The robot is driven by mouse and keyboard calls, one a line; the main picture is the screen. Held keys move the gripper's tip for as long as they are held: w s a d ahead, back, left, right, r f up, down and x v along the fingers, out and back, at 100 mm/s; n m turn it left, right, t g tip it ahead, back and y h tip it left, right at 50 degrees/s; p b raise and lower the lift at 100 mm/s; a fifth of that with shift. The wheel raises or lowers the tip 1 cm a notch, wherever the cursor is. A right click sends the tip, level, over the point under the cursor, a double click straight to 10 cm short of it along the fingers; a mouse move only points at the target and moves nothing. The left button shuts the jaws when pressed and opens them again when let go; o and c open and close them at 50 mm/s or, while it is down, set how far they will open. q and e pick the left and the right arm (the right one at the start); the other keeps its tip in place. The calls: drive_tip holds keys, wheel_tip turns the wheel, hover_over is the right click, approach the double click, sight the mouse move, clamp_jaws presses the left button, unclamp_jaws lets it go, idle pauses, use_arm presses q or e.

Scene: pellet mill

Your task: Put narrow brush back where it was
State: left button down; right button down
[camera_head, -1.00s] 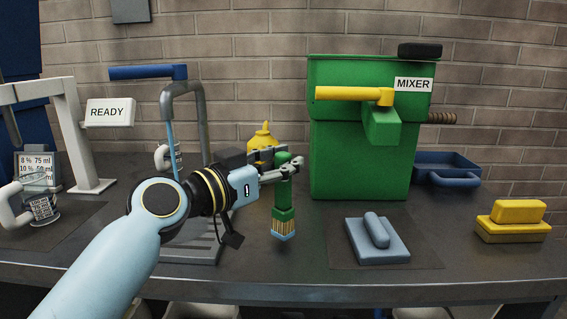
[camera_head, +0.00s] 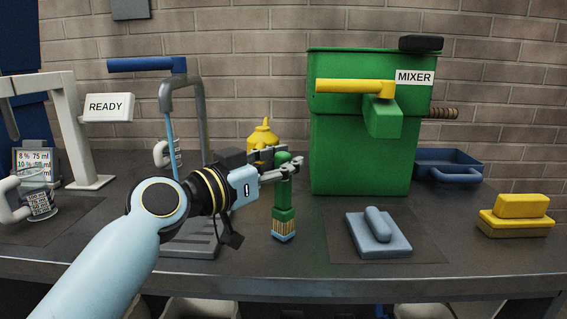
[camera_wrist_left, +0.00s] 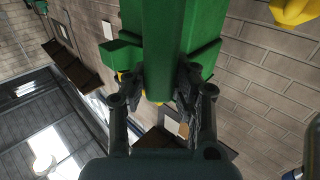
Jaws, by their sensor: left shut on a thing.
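The narrow brush (camera_head: 284,213) has a green handle and pale bristles with blue tips. It is upright with its bristles down, in front of the left side of the mixer. My left gripper (camera_head: 281,170) is shut on its handle near the top. In the left wrist view the green brush (camera_wrist_left: 164,50) fills the space between the fingers (camera_wrist_left: 162,95). The bristle tips are at or just above the table top; I cannot tell whether they touch. My right gripper is not in view.
The green mixer (camera_head: 365,150) stands behind and right of the brush. A grey float (camera_head: 378,235) lies on a dark mat to the right. A yellow sponge-like block (camera_head: 516,215), a blue tray (camera_head: 447,160) and a yellow bottle (camera_head: 263,136) stand around.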

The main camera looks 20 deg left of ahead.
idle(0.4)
use_arm(q)
drive_tip(key=shift+f+b, duration=0.1)
drive_tip(key=shift+b, duration=0.2)
unclamp_jaws()
idle(0.6)
idle(0.4)
drive_tip(key=v, duration=0.9)
idle(0.8)
drive_tip(key=shift+a, duration=0.1)
idle(0.4)
